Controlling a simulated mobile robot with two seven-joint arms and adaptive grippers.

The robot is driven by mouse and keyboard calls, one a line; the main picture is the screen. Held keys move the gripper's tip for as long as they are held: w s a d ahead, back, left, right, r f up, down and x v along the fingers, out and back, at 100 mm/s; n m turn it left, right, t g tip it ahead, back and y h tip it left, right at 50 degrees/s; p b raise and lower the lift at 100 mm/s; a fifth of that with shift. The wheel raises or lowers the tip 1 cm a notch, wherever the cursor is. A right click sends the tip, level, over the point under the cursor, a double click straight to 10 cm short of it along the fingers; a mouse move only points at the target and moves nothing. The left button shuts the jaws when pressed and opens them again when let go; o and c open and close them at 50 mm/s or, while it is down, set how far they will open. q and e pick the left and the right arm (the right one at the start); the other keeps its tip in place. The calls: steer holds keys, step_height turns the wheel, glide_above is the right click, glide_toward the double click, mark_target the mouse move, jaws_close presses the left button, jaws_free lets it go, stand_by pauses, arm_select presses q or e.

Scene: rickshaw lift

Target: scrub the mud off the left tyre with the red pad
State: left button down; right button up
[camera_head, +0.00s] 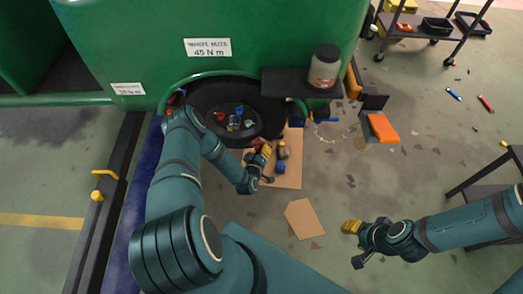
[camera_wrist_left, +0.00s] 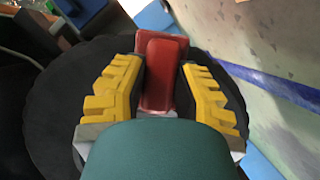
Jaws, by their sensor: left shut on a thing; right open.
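The red pad (camera_wrist_left: 162,72) sits between the yellow fingers of my left gripper (camera_wrist_left: 162,85), which is shut on it. In the head view my left gripper (camera_head: 265,152) is low in front of the green vehicle's wheel arch. The dark tyre (camera_head: 211,94) sits in that arch, partly hidden by my left arm. In the left wrist view a broad black round surface, which looks like the tyre (camera_wrist_left: 50,105), lies behind the pad. I cannot tell whether the pad touches it, and no mud is clear. My right gripper (camera_head: 352,227) is open and empty over the floor at right.
A dark round tray (camera_head: 250,113) with small coloured parts is at the wheel. A shelf (camera_head: 285,82) with a jar (camera_head: 324,66) juts from the vehicle (camera_head: 140,50). An orange block (camera_head: 382,128) is to the right. Cardboard (camera_head: 304,218) lies on the floor. Carts stand at right.

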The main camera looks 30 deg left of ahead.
arm_select(q)
steer(key=shift+s+d+p, duration=0.25)
steer(key=shift+s+d, duration=0.25)
steer(key=shift+s, duration=0.3)
steer(key=shift+s+d+p, duration=0.25)
steer(key=shift+s+d, duration=0.25)
steer(key=shift+s, duration=0.35)
steer(key=shift+s+d+p, duration=0.25)
steer(key=shift+s+d, duration=0.25)
steer(key=shift+s, duration=0.3)
steer(key=shift+s, duration=0.1)
steer(key=shift+s+d+p, duration=0.4)
steer(key=shift+s+d, duration=0.4)
steer(key=shift+s, duration=0.35)
steer(key=w+a+b, duration=0.2)
steer(key=w+a, duration=0.1)
steer(key=w, duration=0.3)
steer(key=shift+a+b, duration=0.3)
steer(key=shift+a, duration=0.1)
steer(key=shift+w+a+b, duration=0.5)
steer(key=shift+w+a, duration=0.05)
steer(key=shift+w, duration=0.35)
